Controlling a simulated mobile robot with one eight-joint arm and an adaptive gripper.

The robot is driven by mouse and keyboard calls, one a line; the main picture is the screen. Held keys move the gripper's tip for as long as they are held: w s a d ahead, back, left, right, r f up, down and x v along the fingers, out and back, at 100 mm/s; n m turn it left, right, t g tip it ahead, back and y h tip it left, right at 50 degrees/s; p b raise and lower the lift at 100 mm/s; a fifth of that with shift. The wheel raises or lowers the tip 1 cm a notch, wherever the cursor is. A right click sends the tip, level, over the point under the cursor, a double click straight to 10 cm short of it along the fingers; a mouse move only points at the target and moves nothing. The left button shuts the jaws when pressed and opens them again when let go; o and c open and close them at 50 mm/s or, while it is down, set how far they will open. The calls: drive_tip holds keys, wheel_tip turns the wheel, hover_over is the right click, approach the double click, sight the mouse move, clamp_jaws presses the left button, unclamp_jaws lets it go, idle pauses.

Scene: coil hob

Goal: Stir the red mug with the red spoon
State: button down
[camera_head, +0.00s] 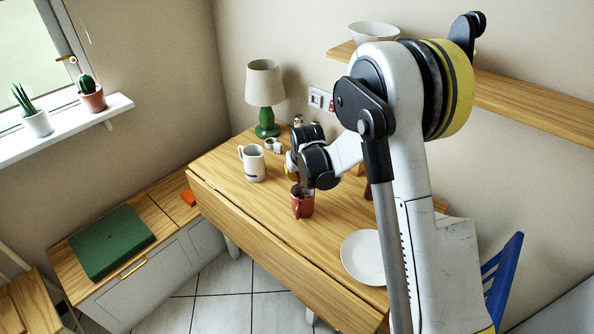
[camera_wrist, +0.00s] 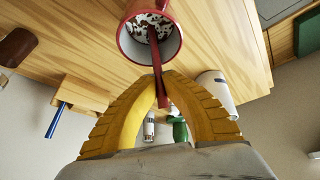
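The red mug (camera_head: 302,204) stands upright on the wooden table (camera_head: 225,180), near its front edge. In the wrist view the red mug (camera_wrist: 174,44) shows its pale inside with dark specks. The red spoon (camera_wrist: 158,75) reaches from between my yellow fingertips into the mug, its lower end inside. My gripper (camera_wrist: 160,88) is shut on the spoon's handle, just outside the mug's rim. In the head view my gripper (camera_head: 294,170) is above the mug, partly hidden by my wrist, and the spoon is barely visible there.
A white mug (camera_head: 251,163) stands left of the red mug, with a green lamp (camera_head: 266,95) behind. A white plate (camera_head: 363,257) lies to the right. Small shakers (camera_head: 298,120) stand at the back. A wall shelf (camera_head: 520,101) hangs above the table.

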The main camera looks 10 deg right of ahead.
drive_tip(key=shift+s+d+p, duration=0.25)
drive_tip(key=shift+s+p, duration=0.05)
drive_tip(key=shift+w+d, duration=0.1)
drive_tip(key=shift+w, duration=0.1)
drive_tip(key=shift+w+a+f, duration=0.15)
drive_tip(key=shift+w+a, duration=0.25)
drive_tip(key=shift+w, duration=0.15)
drive_tip(key=shift+s+a+b, duration=0.15)
drive_tip(key=shift+s+b, duration=0.15)
drive_tip(key=shift+s, duration=0.5)
drive_tip(key=shift+d, duration=0.5)
drive_tip(key=shift+w+a, duration=0.3)
drive_tip(key=shift+w, duration=0.1)
